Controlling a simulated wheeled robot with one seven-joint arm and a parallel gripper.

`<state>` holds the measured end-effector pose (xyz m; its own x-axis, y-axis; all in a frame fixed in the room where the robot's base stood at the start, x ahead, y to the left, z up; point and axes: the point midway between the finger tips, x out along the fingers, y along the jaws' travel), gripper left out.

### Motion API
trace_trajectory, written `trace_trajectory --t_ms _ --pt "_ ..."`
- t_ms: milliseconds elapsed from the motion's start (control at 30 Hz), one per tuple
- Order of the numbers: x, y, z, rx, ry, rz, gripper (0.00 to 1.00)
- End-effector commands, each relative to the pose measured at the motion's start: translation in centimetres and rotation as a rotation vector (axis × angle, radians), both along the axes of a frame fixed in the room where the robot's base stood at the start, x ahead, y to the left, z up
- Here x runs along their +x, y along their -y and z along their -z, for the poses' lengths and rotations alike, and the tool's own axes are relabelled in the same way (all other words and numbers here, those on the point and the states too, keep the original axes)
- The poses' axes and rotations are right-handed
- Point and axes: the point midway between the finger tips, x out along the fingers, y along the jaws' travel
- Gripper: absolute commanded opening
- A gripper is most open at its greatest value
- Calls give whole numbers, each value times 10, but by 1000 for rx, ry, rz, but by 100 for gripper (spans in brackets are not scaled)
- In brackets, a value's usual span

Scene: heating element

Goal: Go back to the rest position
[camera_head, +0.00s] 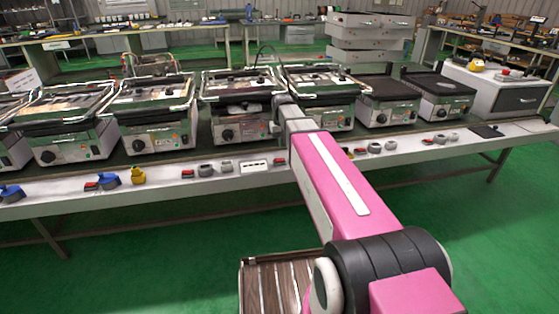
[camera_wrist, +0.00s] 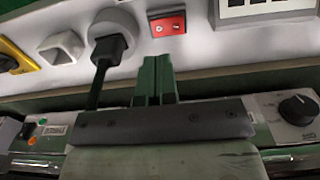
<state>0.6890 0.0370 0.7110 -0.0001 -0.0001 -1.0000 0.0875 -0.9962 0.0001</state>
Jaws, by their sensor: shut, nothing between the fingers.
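My gripper (camera_wrist: 157,75) shows in the wrist view with its two fingers together and nothing between them. The fingers point at the strip of sockets and switches on the table's front edge. A black plug (camera_wrist: 110,47) sits in a round socket left of the fingers, with a dark cable running down from it. A red switch (camera_wrist: 168,25) is just beyond the fingertips. In the head view my pink arm reaches forward over the table edge to the heating appliances (camera_head: 240,110). The fingers are not clear there.
Several metal heating appliances with black knobs line the long table (camera_head: 225,182). Blue plugs (camera_head: 108,181) and a yellow piece (camera_head: 138,176) lie along its front strip. A white cabinet (camera_head: 497,90) stands at the right end. Green floor in front is open.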

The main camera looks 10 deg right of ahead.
Motion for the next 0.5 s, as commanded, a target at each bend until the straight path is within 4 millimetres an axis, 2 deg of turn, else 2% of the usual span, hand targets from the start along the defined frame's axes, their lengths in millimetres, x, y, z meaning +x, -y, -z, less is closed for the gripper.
trace_trajectory --t_ms 367,500 --pt "-2 0 -3 0 0 0 0" --pt "-21 4 12 0 -2 7 0"
